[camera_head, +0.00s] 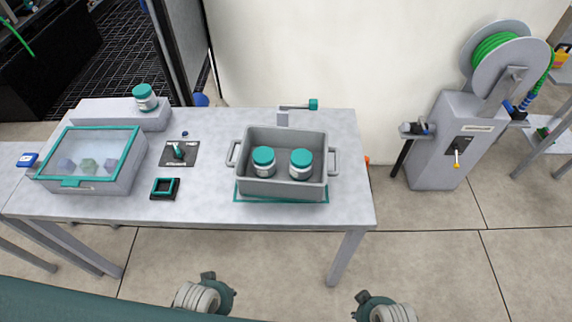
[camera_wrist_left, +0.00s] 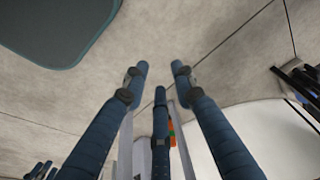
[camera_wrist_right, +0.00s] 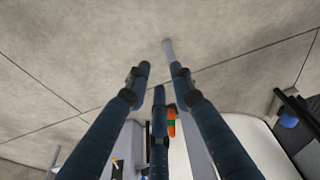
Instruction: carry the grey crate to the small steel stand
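The grey crate (camera_head: 281,188) sits on a teal-edged mat (camera_head: 240,198) at the right part of the steel table. It has a handle on its left and right ends and holds two white jars with teal lids (camera_head: 264,161) (camera_head: 301,164). My left gripper (camera_wrist_left: 160,70) is open and empty, with its fingers apart over bare floor in the left wrist view. My right gripper (camera_wrist_right: 160,68) is also open and empty. In the head view only parts of my arms show at the bottom edge, well short of the crate. I cannot pick out the small steel stand with certainty.
The table (camera_head: 210,207) also holds a clear-lidded case (camera_head: 88,160), a jar on a raised block (camera_head: 144,97), a small switch plate (camera_head: 180,153) and a black-and-teal square (camera_head: 165,188). A grey hose-reel post (camera_head: 446,150) stands at right. Floor between table and post is clear.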

